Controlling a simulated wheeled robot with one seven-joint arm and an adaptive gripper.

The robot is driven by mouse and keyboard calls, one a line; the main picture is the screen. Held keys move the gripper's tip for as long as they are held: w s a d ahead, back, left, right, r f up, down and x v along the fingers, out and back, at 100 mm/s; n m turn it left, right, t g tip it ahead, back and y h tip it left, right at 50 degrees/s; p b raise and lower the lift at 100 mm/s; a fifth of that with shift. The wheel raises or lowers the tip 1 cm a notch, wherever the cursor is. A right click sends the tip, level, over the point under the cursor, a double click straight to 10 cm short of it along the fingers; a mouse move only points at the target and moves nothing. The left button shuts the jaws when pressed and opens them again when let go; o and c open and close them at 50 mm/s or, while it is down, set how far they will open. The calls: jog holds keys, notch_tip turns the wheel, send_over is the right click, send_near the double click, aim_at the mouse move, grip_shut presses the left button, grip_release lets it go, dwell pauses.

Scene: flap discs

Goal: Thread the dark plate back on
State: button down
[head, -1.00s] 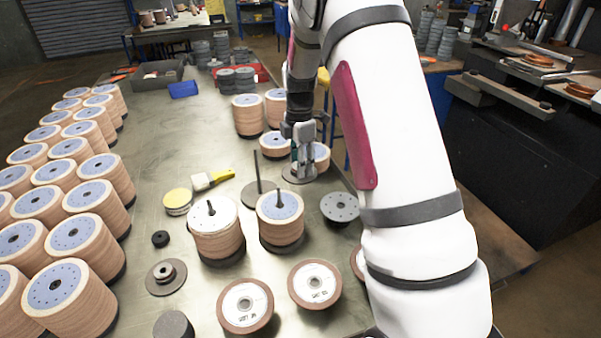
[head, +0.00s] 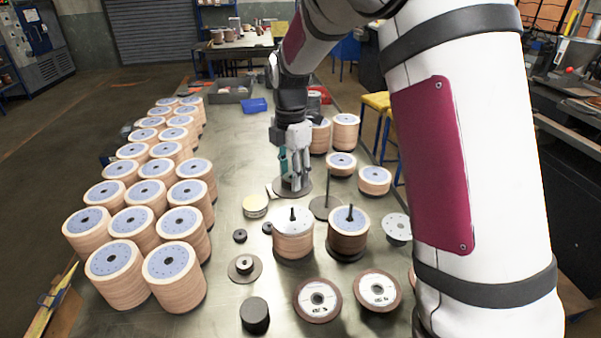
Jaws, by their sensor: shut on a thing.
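My gripper (head: 294,184) points down and is shut on the dark plate (head: 303,191), a flat round disc, near its middle. The fingers hide the plate's centre. The plate is low over the table; I cannot tell whether it touches. Just right and nearer stands a bare thin upright post (head: 327,188) on a round dark base (head: 322,208). The plate is beside this post, not around it. Two disc stacks, one left (head: 293,243) and one right (head: 347,240), stand nearer, each with a post tip through its top.
Many disc stacks (head: 129,222) fill the left side. A perforated grey plate (head: 397,228) lies at right. Two labelled discs, one left (head: 317,299) and one right (head: 377,289), lie in front. Bare table (head: 232,165) lies beyond.

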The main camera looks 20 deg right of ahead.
jog(key=shift+f+b, duration=0.5)
jog(key=shift+f, duration=2.15)
jog(key=shift+f+b, duration=0.4)
jog(key=shift+f, duration=1.25)
jog(key=shift+f+b, duration=0.3)
jog(key=shift+f, duration=0.9)
jog(key=c, duration=0.8)
grip_release()
notch_tip(320, 180, up, 12)
